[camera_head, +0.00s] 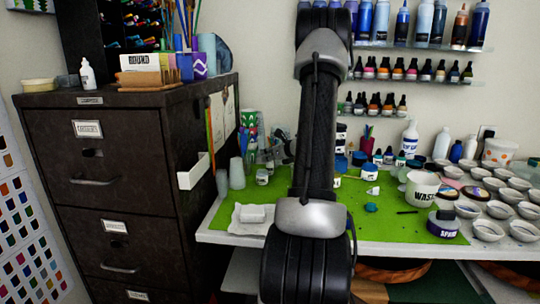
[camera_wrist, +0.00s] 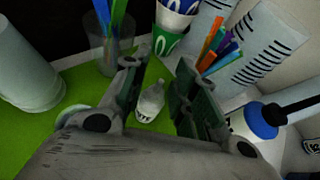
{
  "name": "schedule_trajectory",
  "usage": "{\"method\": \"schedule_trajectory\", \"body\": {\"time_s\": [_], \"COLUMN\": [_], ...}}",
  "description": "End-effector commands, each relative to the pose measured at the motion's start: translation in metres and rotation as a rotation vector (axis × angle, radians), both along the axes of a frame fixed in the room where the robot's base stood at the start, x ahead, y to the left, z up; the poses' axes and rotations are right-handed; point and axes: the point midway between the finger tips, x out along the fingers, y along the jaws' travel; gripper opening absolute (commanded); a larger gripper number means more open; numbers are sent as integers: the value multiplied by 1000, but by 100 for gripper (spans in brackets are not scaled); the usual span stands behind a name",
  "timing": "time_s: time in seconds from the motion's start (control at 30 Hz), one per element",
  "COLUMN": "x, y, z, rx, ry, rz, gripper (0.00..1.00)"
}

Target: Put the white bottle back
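In the wrist view a small white bottle (camera_wrist: 150,103) with a pointed tip is on the green mat (camera_wrist: 75,90), seen in the gap between my fingers. My gripper (camera_wrist: 158,85) is open around the line of sight to it. I cannot tell how far the bottle is beyond the fingertips, and no contact shows. Another small white bottle (camera_head: 87,74) stands upright on top of the dark filing cabinet (camera_head: 150,150) at the left.
Near the gripper are a clear cup with sticks (camera_wrist: 108,52), patterned paper cups (camera_wrist: 172,45), a translucent cup (camera_wrist: 28,85) and a blue-and-white container (camera_wrist: 255,120). Right of my arm the table holds a waste cup (camera_head: 422,190), larger white bottles (camera_head: 410,140) and many small dishes (camera_head: 488,230).

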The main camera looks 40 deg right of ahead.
Motion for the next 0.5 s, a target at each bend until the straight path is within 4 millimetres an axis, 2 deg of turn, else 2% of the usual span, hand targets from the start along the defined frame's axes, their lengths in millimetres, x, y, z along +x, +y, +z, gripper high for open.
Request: {"method": "schedule_trajectory", "body": {"time_s": [0.37,0.5], "x": [0,-17], "y": [0,1], "z": [4,12], "rx": [-2,-2], "ry": [-1,-2], "rz": [1,-1], "gripper": [38,38]}}
